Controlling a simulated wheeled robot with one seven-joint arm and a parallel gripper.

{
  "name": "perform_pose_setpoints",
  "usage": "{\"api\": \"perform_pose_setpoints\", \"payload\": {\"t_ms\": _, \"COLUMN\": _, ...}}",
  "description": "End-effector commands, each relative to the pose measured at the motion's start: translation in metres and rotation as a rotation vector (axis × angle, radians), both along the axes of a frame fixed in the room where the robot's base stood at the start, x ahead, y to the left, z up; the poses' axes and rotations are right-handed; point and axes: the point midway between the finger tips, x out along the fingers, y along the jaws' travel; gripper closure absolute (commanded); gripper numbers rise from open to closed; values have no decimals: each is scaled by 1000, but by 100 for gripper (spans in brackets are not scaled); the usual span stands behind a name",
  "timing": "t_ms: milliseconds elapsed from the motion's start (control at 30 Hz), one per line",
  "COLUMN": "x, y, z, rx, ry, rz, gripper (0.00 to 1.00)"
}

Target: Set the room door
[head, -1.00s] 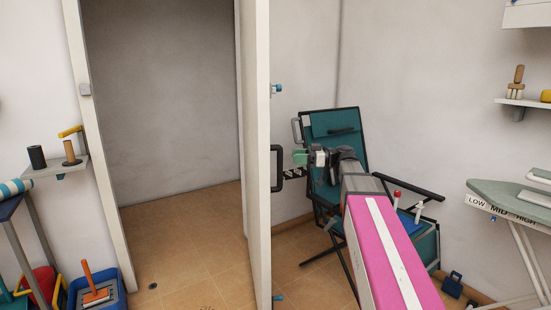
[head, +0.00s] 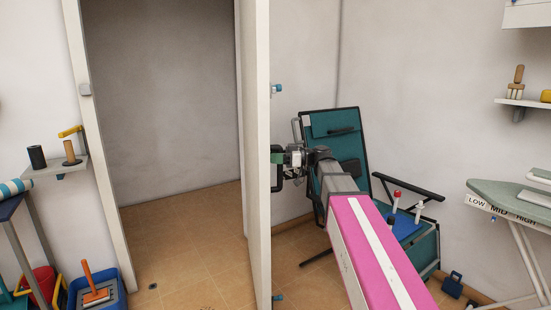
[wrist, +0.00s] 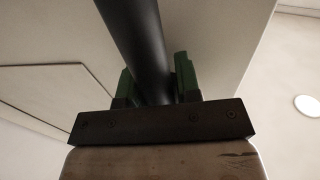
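The room door (head: 257,150) is a pale panel standing open, seen nearly edge-on in the head view. Its dark pull handle (head: 275,181) is on the right-hand face. My gripper (head: 281,167) is at the handle, reaching in from the right. In the wrist view the black handle bar (wrist: 138,40) runs between the two green fingers of my gripper (wrist: 156,80). The fingers sit close against both sides of the bar, so the gripper looks shut on it. The door face (wrist: 225,45) fills much of the wrist view. The fingertips are partly hidden in the head view.
The doorway (head: 165,110) is open and its tiled floor looks clear. A teal folding chair (head: 335,130) stands behind my arm. An ironing board (head: 510,200) is at the right. A blue tub (head: 112,298) and a small shelf (head: 55,168) are left of the doorway.

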Motion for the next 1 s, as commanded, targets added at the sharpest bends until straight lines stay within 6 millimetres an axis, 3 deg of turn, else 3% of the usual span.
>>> {"api": "perform_pose_setpoints", "payload": {"t_ms": 33, "x": 0, "y": 0, "z": 0, "rx": 0, "ry": 0, "rz": 0, "gripper": 85}}
{"api": "perform_pose_setpoints", "payload": {"t_ms": 100, "x": 0, "y": 0, "z": 0, "rx": 0, "ry": 0, "rz": 0, "gripper": 100}}
{"api": "perform_pose_setpoints", "payload": {"t_ms": 267, "x": 1, "y": -2, "z": 0, "rx": 0, "ry": 0, "rz": 0, "gripper": 100}}
{"api": "perform_pose_setpoints", "payload": {"t_ms": 567, "x": 9, "y": -33, "z": 0, "rx": 0, "ry": 0, "rz": -1, "gripper": 100}}
{"api": "perform_pose_setpoints", "payload": {"t_ms": 833, "x": 8, "y": -33, "z": 0, "rx": 0, "ry": 0, "rz": 2, "gripper": 100}}
{"api": "perform_pose_setpoints", "payload": {"t_ms": 867, "x": 8, "y": -33, "z": 0, "rx": 0, "ry": 0, "rz": 2, "gripper": 65}}
{"api": "perform_pose_setpoints", "payload": {"t_ms": 900, "x": 8, "y": -33, "z": 0, "rx": 0, "ry": 0, "rz": 1, "gripper": 52}}
{"api": "perform_pose_setpoints", "payload": {"t_ms": 1000, "x": 8, "y": -33, "z": 0, "rx": 0, "ry": 0, "rz": 1, "gripper": 49}}
